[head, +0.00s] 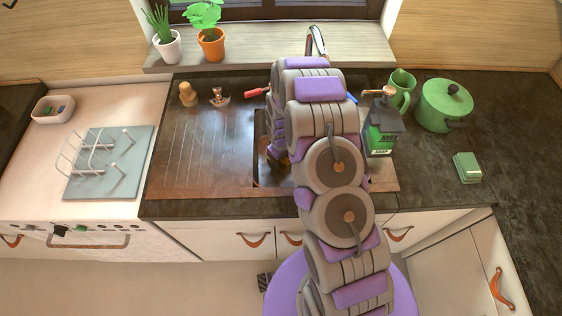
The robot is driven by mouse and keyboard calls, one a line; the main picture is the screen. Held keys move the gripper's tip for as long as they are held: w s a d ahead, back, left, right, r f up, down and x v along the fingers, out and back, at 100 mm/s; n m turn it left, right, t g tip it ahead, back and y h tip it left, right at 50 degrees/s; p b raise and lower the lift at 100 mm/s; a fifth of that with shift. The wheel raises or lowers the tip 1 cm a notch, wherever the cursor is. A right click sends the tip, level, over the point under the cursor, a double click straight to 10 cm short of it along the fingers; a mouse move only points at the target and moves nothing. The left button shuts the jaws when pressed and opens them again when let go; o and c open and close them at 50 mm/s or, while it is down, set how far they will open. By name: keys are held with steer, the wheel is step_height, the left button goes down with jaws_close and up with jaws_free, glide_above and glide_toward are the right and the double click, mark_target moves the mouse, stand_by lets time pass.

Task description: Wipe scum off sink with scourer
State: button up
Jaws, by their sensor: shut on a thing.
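The sink is a dark brown unit with a ribbed drainboard (205,140) on the left. Its basin (261,128) lies in the middle, mostly hidden behind my arm. My gripper (277,161) is low in the left part of the basin and only partly in view. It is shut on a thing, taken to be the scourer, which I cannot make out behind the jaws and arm. Scum on the basin floor cannot be made out.
A soap dispenser (383,133), green jug (401,88) and green pot (443,105) stand right of the basin. A small green block-like item (467,167) lies on the right counter. A red-handled brush (256,92) lies behind the basin. The drainboard's middle is clear.

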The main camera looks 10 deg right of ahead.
steer(key=shift+w+d+f+b, duration=0.1)
steer(key=shift+w+d+b, duration=0.05)
steer(key=shift+w, duration=0.6)
steer(key=shift+w+d+f+b, duration=0.1)
steer(key=shift+w+d+b, duration=0.05)
steer(key=shift+w, duration=0.55)
steer(key=shift+s+d+r, duration=0.1)
steer(key=shift+s+d, duration=0.05)
steer(key=shift+d, duration=0.6)
steer(key=shift+s+d, duration=0.1)
steer(key=shift+d, duration=0.65)
steer(key=shift+s+a+p, duration=0.25)
steer(key=shift+s+p, duration=0.25)
steer(key=shift+s, duration=0.6)
steer(key=shift+s+a+p, duration=0.25)
steer(key=shift+s+p, duration=0.2)
steer(key=shift+s, duration=0.6)
steer(key=shift+s+a+p, duration=0.2)
steer(key=shift+s, duration=0.8)
steer(key=shift+s+a+p, duration=0.15)
steer(key=shift+s+a, duration=0.05)
steer(key=shift+s, duration=0.75)
steer(key=shift+s+a+p, duration=0.2)
steer(key=shift+s, duration=0.8)
steer(key=shift+s, duration=0.1)
